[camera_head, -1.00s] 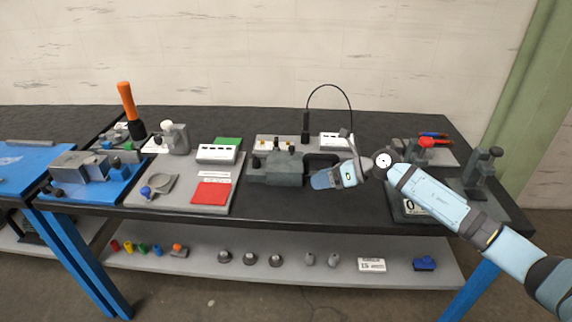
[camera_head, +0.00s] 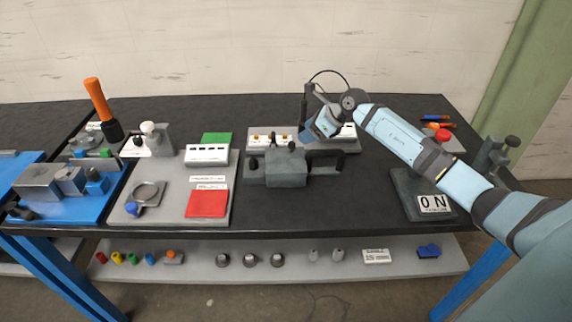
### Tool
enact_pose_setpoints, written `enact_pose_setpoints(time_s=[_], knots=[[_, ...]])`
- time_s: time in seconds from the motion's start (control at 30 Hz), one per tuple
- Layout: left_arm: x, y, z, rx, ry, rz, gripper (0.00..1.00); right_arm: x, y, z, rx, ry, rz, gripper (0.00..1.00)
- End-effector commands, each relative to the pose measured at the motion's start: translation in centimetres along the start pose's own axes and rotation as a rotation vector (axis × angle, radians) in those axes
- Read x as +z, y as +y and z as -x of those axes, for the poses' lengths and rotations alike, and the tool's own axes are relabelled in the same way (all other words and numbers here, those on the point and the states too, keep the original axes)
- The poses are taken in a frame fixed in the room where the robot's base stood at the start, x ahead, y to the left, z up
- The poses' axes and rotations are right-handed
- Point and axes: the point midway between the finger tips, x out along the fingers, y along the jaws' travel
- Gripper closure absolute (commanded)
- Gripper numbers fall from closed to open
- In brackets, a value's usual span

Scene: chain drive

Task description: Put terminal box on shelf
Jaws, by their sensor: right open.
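No box carries a readable name. A white box (camera_head: 348,132) with dark dots stands at the back of the black table (camera_head: 375,185), partly hidden behind my right gripper (camera_head: 309,135). A similar white box (camera_head: 207,154) stands on the grey board at left. A pale block with brass-coloured posts (camera_head: 268,137) stands left of my gripper. My right gripper is open and tilted down to the left, above the back of the table; whether it touches anything cannot be told. The grey shelf (camera_head: 300,278) runs under the table. My left gripper is out of view.
A dark grey vise-like block (camera_head: 285,168) stands just in front of my gripper. A thin black cable arches behind it. Several small parts and a white label block (camera_head: 376,256) stand on the shelf. A dark plate with a sign (camera_head: 433,204) lies at right.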

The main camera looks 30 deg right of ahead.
Motion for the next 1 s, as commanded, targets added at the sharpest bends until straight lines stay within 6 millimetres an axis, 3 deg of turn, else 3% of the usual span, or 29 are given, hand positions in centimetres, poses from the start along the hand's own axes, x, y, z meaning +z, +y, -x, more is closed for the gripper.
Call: enact_pose_setpoints(time_s=[0.27, 0.6, 0.87, 1.0], knots=[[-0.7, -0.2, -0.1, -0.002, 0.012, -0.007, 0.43, 0.0, 0.0, -2.4, 0.000, 0.000, -0.002, 0.45], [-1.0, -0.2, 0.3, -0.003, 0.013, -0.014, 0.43, -0.1, -0.1, -6.8, 0.000, -0.002, -0.001, 0.45], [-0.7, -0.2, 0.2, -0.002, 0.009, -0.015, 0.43, -0.3, -0.1, -7.2, -0.001, 0.000, 0.000, 0.45], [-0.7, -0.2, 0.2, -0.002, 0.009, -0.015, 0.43, -0.3, -0.1, -7.2, -0.001, 0.000, 0.000, 0.73]])
